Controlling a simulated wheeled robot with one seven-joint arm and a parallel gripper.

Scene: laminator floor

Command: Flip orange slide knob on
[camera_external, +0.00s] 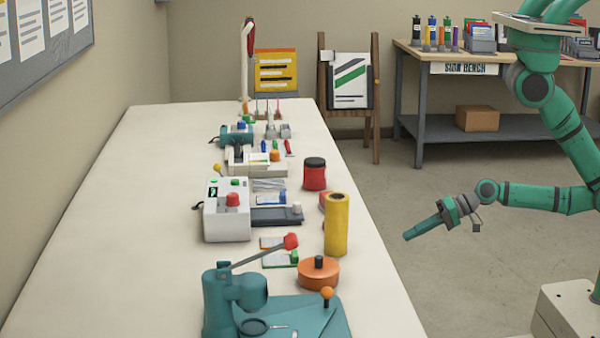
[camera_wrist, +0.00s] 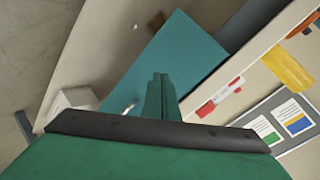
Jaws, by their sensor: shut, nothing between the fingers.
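Several orange parts show in the external view, and I cannot tell for certain which is the slide knob. One orange knob (camera_external: 275,155) sits on a cream device (camera_external: 262,169) in the middle of the table. A small orange ball (camera_external: 327,292) stands on a short post on the teal press base (camera_external: 305,315) in front. My gripper (camera_external: 407,237) is shut and empty, pointing left and down just right of the table's edge. It touches nothing. In the wrist view its closed fingers (camera_wrist: 160,78) show against a large teal surface; no orange knob is clear there.
The white table (camera_external: 120,220) carries a white box with a red button (camera_external: 226,212), a yellow cylinder (camera_external: 336,225), a dark-lidded red jar (camera_external: 314,175) and an orange round pot (camera_external: 318,273). The table's left side is bare. Open floor lies around my arm.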

